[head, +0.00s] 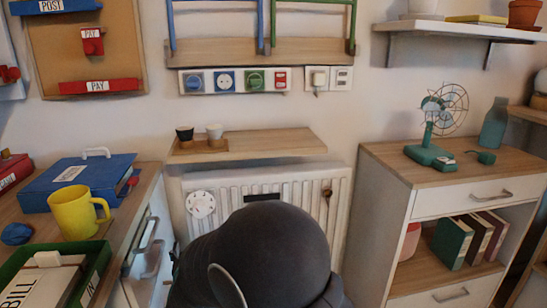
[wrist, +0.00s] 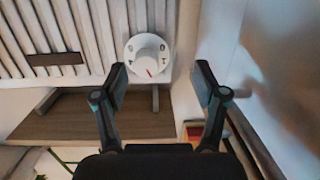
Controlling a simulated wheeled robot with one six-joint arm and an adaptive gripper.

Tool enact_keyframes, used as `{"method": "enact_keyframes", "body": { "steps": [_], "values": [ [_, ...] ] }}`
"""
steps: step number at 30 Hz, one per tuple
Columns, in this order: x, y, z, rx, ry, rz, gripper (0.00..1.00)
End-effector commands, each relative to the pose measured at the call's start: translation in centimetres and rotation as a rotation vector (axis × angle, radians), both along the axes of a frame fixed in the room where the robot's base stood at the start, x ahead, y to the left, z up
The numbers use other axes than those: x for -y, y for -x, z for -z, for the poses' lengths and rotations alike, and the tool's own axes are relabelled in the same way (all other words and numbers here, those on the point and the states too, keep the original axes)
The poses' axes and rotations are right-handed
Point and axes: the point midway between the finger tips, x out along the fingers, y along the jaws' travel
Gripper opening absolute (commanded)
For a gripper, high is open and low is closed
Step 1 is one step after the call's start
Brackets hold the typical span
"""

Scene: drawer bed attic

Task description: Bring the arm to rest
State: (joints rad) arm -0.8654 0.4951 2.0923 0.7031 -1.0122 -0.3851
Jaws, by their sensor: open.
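My gripper (wrist: 162,82) is open and empty in the wrist view, its two dark fingers spread apart. A round white dial (wrist: 147,55) with a red mark and dark symbols shows between and beyond the fingertips, nearer the left finger. I cannot tell how far the tips are from it. In the head view the dial (head: 200,204) sits on the left of the white radiator (head: 288,190). A dark rounded part of my arm fills the bottom middle there and hides the lower radiator; the fingers do not show.
A wooden shelf (head: 285,142) with two small cups juts out above the radiator. On the left, a desk holds a yellow mug (head: 72,212), a blue binder (head: 95,182) and a green tray (head: 98,268). On the right, a cabinet (head: 385,220) carries a green fan (head: 432,152).

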Motion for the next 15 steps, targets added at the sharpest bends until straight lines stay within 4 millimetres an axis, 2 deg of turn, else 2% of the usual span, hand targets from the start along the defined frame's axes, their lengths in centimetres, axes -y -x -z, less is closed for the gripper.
{"method": "enact_keyframes", "body": {
  "steps": [3, 6, 8, 11, 15],
  "values": [
    [-1.4, 1.9, 4.5, -0.188, 0.033, -0.1, 0.72],
    [-2.0, 4.6, 7.7, -0.354, 0.073, -0.183, 0.72],
    [-2.0, 6.2, 8.7, -0.442, 0.092, -0.225, 0.72],
    [-0.9, 8.4, 9.4, -0.574, 0.125, -0.272, 0.72],
    [2.4, 11.2, 9.0, -0.745, 0.171, -0.309, 0.72]
  ]
}}
